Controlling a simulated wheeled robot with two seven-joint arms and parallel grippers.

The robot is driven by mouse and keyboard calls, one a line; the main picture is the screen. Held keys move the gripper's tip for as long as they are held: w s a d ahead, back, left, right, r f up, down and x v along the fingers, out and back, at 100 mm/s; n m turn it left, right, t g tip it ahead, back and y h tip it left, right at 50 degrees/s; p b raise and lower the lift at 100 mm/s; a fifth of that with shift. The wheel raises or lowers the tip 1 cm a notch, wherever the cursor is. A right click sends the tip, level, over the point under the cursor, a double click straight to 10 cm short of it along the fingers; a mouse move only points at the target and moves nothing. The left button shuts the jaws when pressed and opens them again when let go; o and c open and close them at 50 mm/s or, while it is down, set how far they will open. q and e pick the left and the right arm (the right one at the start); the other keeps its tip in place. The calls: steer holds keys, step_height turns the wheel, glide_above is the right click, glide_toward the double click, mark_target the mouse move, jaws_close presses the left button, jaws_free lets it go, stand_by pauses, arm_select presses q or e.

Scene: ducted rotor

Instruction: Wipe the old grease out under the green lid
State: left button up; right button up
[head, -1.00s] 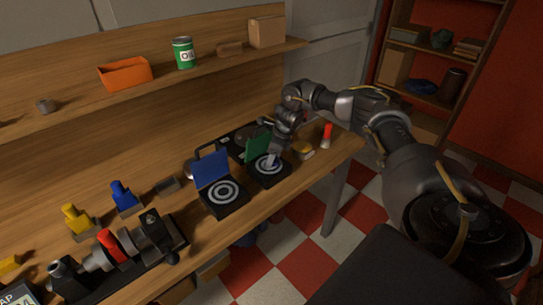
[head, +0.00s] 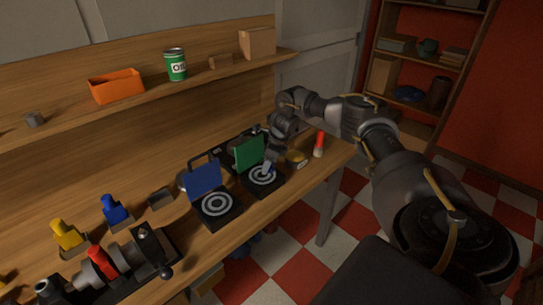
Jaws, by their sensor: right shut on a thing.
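The green lid (head: 249,152) stands open at the back of a black box (head: 262,190) on the bench. Inside the box is a disc with pale rings (head: 261,176). My right gripper (head: 269,162) is over this box, shut on a small pale thing (head: 266,169) whose lower end is at the rings. Whether it touches them I cannot tell, and the fingers partly hide it. My left gripper is not in view.
A similar box with an open blue lid (head: 205,178) stands just left. A yellowish tin (head: 296,159) and a red-and-white bottle (head: 319,146) stand to the right. A black machine with a red part (head: 103,262) is at front left. The shelf holds an orange bin (head: 117,87) and a green oil can (head: 175,65).

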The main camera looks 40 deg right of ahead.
mark_target(250, 180)
steer(key=shift+a+r+p, duration=0.25)
steer(key=shift+a+p, duration=0.1)
steer(key=shift+a, duration=0.9)
steer(key=shift+s+a+f, duration=0.1)
steer(key=shift+a, duration=0.1)
steer(key=shift+f, duration=0.15)
steer(key=shift+a, duration=0.4)
steer(key=shift+a+p, duration=0.65)
steer(key=shift+a, duration=0.2)
steer(key=shift+a+f, duration=0.15)
steer(key=shift+a, duration=0.9)
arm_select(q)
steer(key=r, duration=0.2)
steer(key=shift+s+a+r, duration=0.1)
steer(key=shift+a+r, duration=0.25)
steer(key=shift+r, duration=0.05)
